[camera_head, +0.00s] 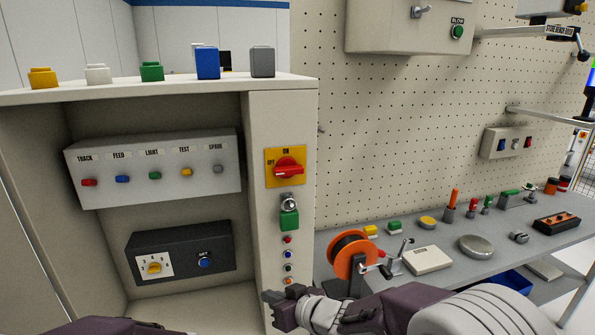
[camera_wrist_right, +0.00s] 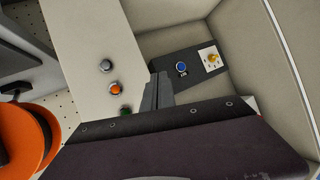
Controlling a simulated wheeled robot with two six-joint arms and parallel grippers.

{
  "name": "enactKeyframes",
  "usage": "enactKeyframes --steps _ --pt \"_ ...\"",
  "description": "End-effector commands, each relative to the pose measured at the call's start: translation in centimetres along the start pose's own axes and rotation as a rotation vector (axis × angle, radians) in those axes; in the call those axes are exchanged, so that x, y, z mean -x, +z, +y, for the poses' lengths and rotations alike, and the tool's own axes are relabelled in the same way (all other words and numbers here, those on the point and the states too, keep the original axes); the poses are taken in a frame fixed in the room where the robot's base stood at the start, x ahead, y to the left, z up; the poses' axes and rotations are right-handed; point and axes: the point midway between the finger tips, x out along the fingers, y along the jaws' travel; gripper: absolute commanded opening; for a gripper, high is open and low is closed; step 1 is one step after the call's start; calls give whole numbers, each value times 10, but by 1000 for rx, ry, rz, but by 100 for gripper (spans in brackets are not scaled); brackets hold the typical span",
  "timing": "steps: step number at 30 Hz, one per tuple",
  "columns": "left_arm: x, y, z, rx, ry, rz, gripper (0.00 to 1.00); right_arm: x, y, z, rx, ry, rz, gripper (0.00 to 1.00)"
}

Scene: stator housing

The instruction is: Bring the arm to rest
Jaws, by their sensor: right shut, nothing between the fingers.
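My right arm reaches in from the lower right in the head view. Its gripper (camera_head: 282,297) is in front of the lower part of the cabinet's front post (camera_head: 299,220). In the right wrist view the fingers of the right gripper (camera_wrist_right: 158,90) are together, with nothing between them. Behind them are the post's small buttons and the dark box (camera_wrist_right: 195,68) with a blue button and a yellow knob. A part of an arm shows at the bottom left edge of the head view, but the left gripper is not in view.
The cabinet holds a grey switch box (camera_head: 155,168) and a dark dial box (camera_head: 180,252). The post carries a red rotary switch (camera_head: 288,168). An orange spool (camera_head: 343,257) stands on the bench (camera_head: 455,262), close to the right arm. Several small parts stand on the bench.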

Motion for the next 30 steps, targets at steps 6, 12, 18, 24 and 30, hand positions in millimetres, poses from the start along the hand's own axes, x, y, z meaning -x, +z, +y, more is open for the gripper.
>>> enactKeyframes --steps 6,12,18,24,30 --pt "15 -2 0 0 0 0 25 46 -7 73 -126 224 -9 0" --pt "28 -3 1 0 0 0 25 122 46 144 -294 529 -187 0" --pt "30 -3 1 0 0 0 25 203 163 123 -502 653 -627 0" --pt "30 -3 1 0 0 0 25 230 204 84 -517 564 -875 0" --pt "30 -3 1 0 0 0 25 230 204 84 -495 554 -883 0"
